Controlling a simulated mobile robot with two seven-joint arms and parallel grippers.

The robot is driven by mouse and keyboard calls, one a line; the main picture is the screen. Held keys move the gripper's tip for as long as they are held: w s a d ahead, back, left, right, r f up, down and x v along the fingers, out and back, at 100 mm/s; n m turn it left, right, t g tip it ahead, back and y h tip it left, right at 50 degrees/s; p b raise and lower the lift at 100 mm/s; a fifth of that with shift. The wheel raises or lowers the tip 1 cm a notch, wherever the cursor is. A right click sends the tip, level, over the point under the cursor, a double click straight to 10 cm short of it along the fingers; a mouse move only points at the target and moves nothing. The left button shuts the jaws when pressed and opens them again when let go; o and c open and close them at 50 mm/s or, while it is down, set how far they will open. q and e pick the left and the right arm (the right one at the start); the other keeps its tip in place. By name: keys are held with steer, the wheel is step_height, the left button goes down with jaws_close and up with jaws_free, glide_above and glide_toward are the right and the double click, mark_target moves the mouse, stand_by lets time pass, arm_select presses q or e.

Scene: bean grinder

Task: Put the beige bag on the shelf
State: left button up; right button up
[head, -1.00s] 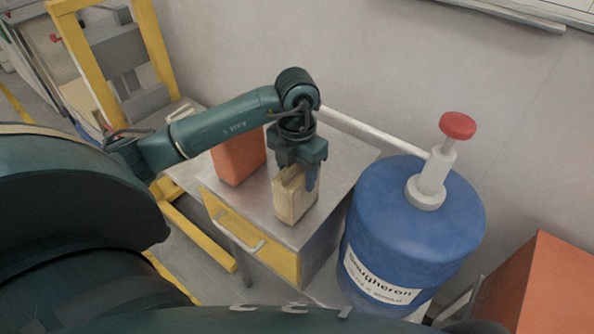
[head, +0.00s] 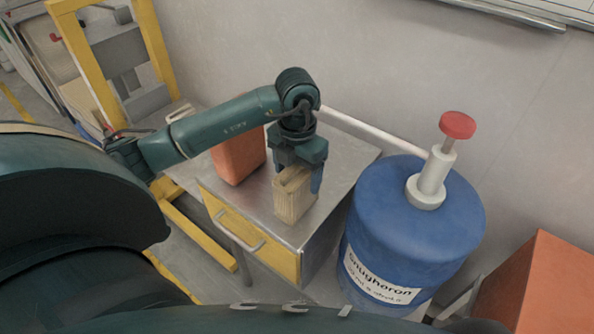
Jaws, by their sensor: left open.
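The beige bag (head: 292,201) stands upright on the grey top of a small cabinet (head: 335,160). My left gripper (head: 297,180) comes down over the bag from above. Its jaws are open, with fingers beside the upper part of the bag; one finger shows at the bag's right side. Whether the fingers touch the bag cannot be told. The far side of the bag is hidden by the gripper. The right gripper does not show. No shelf can be made out for certain.
An orange block-like bag (head: 238,158) stands just left of the beige bag. A blue barrel (head: 415,225) with a red-topped pump (head: 457,125) is close on the right. A yellow frame (head: 155,45) stands at the back left. An orange box (head: 545,290) is at lower right.

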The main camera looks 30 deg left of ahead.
arm_select(q)
step_height(320, 180, up, 12)
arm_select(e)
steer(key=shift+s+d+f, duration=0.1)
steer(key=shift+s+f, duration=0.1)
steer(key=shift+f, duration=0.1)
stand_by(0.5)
